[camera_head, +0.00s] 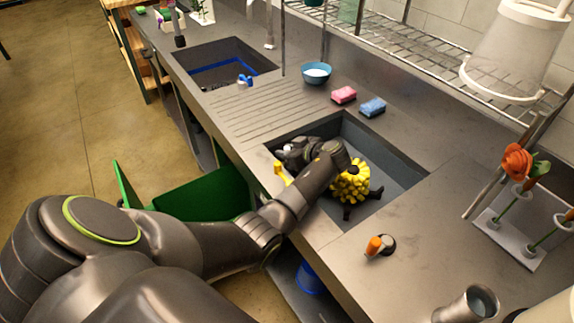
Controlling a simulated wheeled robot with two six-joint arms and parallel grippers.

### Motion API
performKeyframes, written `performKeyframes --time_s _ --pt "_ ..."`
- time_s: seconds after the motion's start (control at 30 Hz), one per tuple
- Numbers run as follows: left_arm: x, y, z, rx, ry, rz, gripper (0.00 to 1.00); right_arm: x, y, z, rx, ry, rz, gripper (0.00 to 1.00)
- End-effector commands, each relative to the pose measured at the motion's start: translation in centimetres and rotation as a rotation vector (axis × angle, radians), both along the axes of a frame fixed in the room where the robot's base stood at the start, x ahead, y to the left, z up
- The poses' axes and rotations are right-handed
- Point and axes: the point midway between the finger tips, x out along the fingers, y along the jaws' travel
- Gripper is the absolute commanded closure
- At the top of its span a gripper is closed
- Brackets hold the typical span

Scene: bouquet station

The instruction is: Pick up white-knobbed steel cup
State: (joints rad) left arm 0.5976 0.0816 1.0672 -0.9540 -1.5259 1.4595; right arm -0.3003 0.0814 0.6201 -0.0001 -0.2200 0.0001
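A grey object with a small white knob (288,147) shows at the left side of the near sink, partly hidden by my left arm; I cannot make out its full shape. My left gripper (362,203) reaches down into that sink, to the right of the white knob. Its two dark fingertips are spread apart, and it looks open. A bumpy yellow cluster (350,185) covers part of the gripper; I cannot tell whether they touch. My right gripper is out of view.
A yellow item (281,173) sits at the sink's left edge. Pink (343,95) and blue (373,107) sponges and a blue bowl (316,73) lie behind. An orange-topped object (378,245) stands on the front counter. A wire shelf (400,50) overhangs the back.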

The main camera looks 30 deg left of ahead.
Motion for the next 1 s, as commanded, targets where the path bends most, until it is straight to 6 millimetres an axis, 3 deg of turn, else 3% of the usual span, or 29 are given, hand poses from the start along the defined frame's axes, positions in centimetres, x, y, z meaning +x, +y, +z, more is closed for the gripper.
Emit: performKeyframes --time_s 0.03,0.17,0.57,0.77,1.0 --pt "0.0 0.0 0.0 0.000 0.000 0.000 0.83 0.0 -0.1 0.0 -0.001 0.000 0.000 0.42" --pt "0.0 0.0 0.0 0.000 0.000 0.000 1.00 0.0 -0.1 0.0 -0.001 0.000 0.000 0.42" --pt "0.0 0.0 0.2 0.000 -0.001 0.000 1.00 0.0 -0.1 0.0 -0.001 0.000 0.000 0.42" --pt "0.0 0.0 2.5 0.001 -0.005 0.002 1.00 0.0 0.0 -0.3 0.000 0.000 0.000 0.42" --pt "0.1 0.0 7.2 0.002 -0.007 0.001 1.00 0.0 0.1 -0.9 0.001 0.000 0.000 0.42"
